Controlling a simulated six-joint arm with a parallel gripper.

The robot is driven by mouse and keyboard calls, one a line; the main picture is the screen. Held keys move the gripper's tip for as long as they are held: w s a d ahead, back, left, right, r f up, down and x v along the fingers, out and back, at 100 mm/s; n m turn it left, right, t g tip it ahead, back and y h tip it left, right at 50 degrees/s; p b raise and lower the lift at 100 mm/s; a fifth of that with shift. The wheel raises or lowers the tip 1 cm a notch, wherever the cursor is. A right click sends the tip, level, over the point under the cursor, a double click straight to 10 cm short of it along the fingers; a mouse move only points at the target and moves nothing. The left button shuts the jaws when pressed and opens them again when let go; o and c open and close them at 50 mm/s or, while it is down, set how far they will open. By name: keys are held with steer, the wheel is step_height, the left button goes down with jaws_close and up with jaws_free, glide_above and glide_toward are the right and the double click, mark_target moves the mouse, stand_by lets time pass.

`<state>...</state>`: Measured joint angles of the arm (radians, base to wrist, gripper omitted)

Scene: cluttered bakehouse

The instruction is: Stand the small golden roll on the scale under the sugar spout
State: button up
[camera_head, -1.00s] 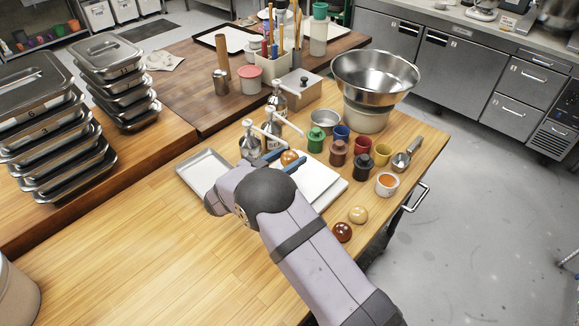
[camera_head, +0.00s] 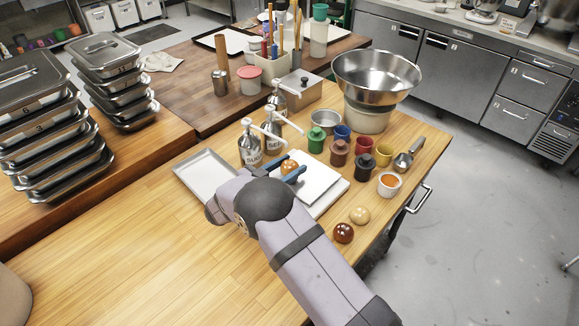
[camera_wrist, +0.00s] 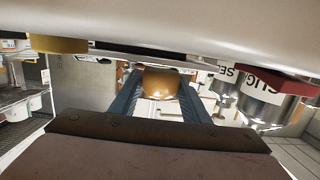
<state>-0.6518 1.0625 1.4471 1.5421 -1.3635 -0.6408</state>
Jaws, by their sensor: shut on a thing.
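My gripper (camera_head: 280,168) is shut on the small golden roll (camera_head: 289,167). In the wrist view the roll (camera_wrist: 160,82) sits between the two blue fingers (camera_wrist: 160,98). The white, flat-topped scale (camera_head: 319,187) lies just right of the roll in the head view, and my gripper hides part of its left side. I cannot tell whether the roll touches it. The sugar bottle (camera_head: 250,152) stands behind and left of the roll, with its white spout (camera_head: 264,132) reaching right. Its label also shows in the wrist view (camera_wrist: 264,90).
A second labelled pump bottle (camera_head: 272,138) stands close beside the sugar. A metal tray (camera_head: 204,174) lies to the left. Coloured pots (camera_head: 338,153), a scoop (camera_head: 404,160) and a white cup (camera_head: 389,184) stand to the right. A pale roll (camera_head: 360,215) and a dark roll (camera_head: 344,233) lie in front.

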steer(key=shift+f+b, duration=0.3)
steer(key=shift+f, duration=0.15)
steer(key=o, duration=0.8)
steer(key=shift+r+p, duration=0.45)
steer(key=shift+r, duration=0.05)
steer(key=shift+s+a+r, duration=0.1)
steer(key=shift+a+r, duration=0.05)
steer(key=shift+a, duration=0.05)
steer(key=b+v, duration=0.3)
steer(key=v, duration=0.8)
steer(key=shift+s+a, duration=0.2)
steer(key=shift+s, duration=0.05)
